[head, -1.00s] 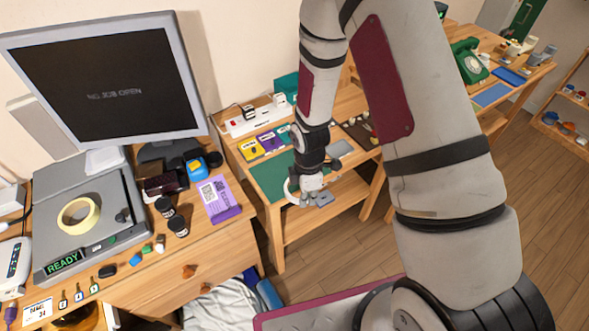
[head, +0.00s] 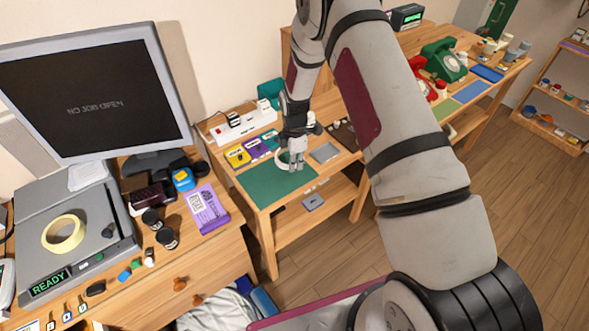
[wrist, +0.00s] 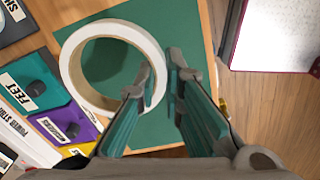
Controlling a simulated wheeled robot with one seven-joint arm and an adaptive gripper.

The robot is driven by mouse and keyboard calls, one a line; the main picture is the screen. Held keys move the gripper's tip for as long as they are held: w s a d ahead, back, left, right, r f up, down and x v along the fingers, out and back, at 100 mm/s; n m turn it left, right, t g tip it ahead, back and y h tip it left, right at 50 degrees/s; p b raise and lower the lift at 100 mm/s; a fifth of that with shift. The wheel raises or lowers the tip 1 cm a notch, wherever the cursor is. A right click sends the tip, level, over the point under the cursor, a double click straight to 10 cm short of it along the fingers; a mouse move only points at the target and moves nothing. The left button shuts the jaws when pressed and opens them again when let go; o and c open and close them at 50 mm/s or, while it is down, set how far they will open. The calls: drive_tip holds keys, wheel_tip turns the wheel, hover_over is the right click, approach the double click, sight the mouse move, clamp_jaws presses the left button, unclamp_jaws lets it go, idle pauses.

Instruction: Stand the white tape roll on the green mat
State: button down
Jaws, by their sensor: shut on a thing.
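The white tape roll (wrist: 72,70) shows in the wrist view as a ring with its open side facing the camera, over the green mat (wrist: 180,30). My gripper (wrist: 166,75) is shut on the roll's wall, one finger inside the ring and one outside. In the head view my gripper (head: 293,163) is over the back right part of the green mat (head: 268,190). The white tape roll (head: 281,163) shows there beside the fingers, partly hidden. I cannot tell whether it touches the mat.
Labelled yellow, purple and teal boxes (head: 252,150) and a white power strip (head: 243,125) lie behind the mat. A grey plate (head: 325,152) lies to its right. A pale yellow tape roll (head: 64,234) lies on the grey machine at left. The mat's front part is clear.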

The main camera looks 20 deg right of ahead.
drive_tip(key=shift+s+f, duration=0.2)
drive_tip(key=shift+f, duration=1.3)
drive_tip(key=shift+a+f, duration=0.1)
drive_tip(key=c, duration=1.7)
unclamp_jaws()
